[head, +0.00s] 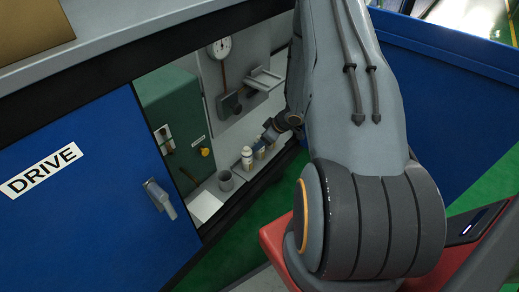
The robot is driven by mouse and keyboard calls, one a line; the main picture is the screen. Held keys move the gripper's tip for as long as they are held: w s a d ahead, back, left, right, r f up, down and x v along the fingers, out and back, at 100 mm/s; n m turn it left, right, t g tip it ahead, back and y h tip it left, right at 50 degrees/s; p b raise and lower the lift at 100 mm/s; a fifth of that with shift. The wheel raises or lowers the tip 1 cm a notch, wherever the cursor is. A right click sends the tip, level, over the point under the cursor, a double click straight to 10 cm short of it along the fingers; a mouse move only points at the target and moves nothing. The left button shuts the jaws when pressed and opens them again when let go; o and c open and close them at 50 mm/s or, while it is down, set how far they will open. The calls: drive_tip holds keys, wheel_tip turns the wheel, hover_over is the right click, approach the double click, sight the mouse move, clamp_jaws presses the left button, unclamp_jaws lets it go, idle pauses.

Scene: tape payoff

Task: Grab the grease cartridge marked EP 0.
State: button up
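A small row of pale cartridges or bottles stands on the ledge inside the open bay. The nearest one, white with a light cap (247,158), is in plain sight. Another, yellowish one (259,150) stands just behind it, partly covered by my gripper. No marking can be read at this size, so I cannot tell which one is EP 0. My gripper (268,138) is inside the bay, right beside and above these cartridges. It is small and dark here, and its fingers cannot be made out. My arm hides whatever lies farther right.
A blue door marked DRIVE (75,190) is at left. A gauge (219,47) and a bracket (264,80) are on the back wall. A green cabinet (168,105) bounds the bay's left.

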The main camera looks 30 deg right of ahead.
drive_tip(key=c, duration=1.2)
drive_tip(key=shift+r, duration=0.1)
